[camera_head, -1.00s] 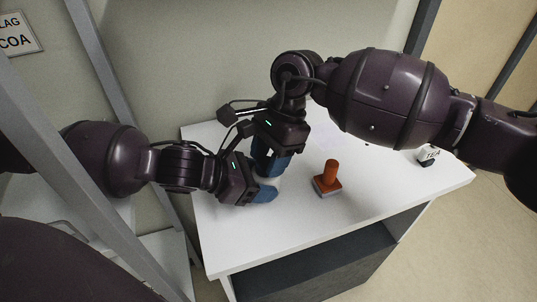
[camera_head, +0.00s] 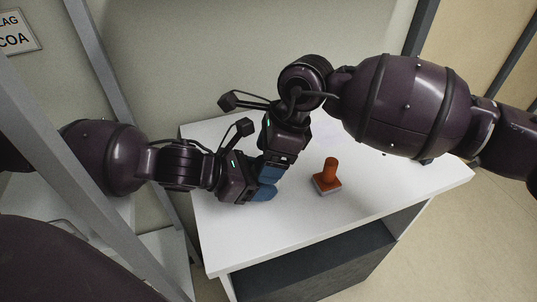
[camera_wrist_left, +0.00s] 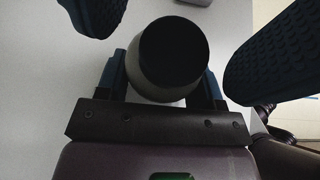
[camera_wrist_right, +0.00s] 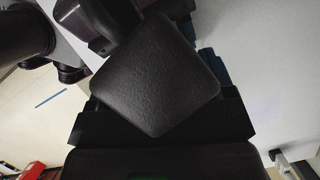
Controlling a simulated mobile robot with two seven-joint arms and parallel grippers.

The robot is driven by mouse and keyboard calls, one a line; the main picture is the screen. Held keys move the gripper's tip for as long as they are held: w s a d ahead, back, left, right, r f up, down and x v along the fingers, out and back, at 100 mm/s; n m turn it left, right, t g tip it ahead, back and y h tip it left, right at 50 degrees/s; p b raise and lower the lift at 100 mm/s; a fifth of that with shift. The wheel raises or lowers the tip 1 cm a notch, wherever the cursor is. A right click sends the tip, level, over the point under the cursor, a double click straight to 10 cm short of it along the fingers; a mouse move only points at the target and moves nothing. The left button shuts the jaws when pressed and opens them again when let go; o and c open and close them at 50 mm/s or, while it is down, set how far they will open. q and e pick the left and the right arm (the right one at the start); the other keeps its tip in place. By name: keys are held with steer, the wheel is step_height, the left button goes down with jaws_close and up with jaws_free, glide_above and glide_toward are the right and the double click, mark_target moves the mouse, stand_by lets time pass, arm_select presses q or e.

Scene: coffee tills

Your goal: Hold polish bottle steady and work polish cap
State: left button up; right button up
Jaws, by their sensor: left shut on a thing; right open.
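The polish bottle shows in the left wrist view as a pale body (camera_wrist_left: 158,98) under a dark cap (camera_wrist_left: 174,52). My left gripper (camera_wrist_left: 163,88) is shut on the bottle's body; it also shows in the head view (camera_head: 262,194). My right gripper (camera_head: 268,174) is just above, its open blue fingers on either side of the cap and apart from it in the left wrist view. In the head view the grippers hide the bottle.
An orange-handled stamp (camera_head: 328,176) stands on the white table (camera_head: 240,250), right of my grippers. The table's front and right are mostly clear. A grey post (camera_head: 85,190) rises at left, and the wall stands close behind the table.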

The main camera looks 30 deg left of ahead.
steer(key=v, duration=1.2)
arm_select(q)
steer(key=o, duration=1.3)
